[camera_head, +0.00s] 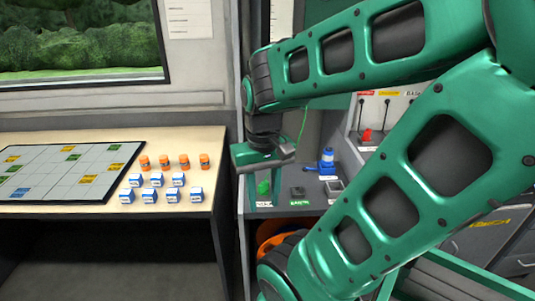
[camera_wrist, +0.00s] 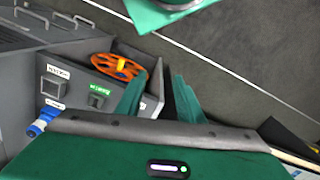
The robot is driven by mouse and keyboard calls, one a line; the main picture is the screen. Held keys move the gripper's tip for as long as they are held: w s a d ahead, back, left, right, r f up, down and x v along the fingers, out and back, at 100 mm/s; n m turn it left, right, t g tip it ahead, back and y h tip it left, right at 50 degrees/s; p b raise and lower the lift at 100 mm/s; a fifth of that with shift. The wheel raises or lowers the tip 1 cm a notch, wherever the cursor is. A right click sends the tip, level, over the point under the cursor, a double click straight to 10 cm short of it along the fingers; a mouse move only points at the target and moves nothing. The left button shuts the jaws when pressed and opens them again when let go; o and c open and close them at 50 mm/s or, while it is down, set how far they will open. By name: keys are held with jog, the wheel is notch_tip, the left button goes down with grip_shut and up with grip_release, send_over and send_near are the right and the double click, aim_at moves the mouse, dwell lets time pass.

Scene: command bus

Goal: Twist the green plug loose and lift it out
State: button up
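The green plug (camera_head: 263,187) stands at the left end of the grey shelf (camera_head: 315,205) in the head view, above a small label. My gripper (camera_head: 264,190) points down over that end, its thin green fingers on either side of the plug in the picture. Whether they touch it I cannot tell. In the wrist view the fingertips (camera_wrist: 159,80) are apart with a dark gap between them. I cannot make out the plug there. The blue plug (camera_head: 327,160) stands farther right, and it also shows in the wrist view (camera_wrist: 40,123).
Dark square sockets (camera_head: 297,192) sit right of the green plug. An orange reel (camera_wrist: 117,67) lies in a bin below the shelf. A table (camera_head: 60,225) on the left holds a gridded board (camera_head: 60,170), orange pieces and several blue-white blocks. My arm covers much of the right side.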

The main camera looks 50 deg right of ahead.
jog(key=n, duration=2.3)
send_over(264, 182)
notch_tip(264, 182, down, 3)
jog(key=shift+f, duration=0.1)
notch_tip(264, 182, down, 10)
jog(key=shift+w+f, duration=0.1)
grip_shut()
jog(key=shift+n, duration=0.3)
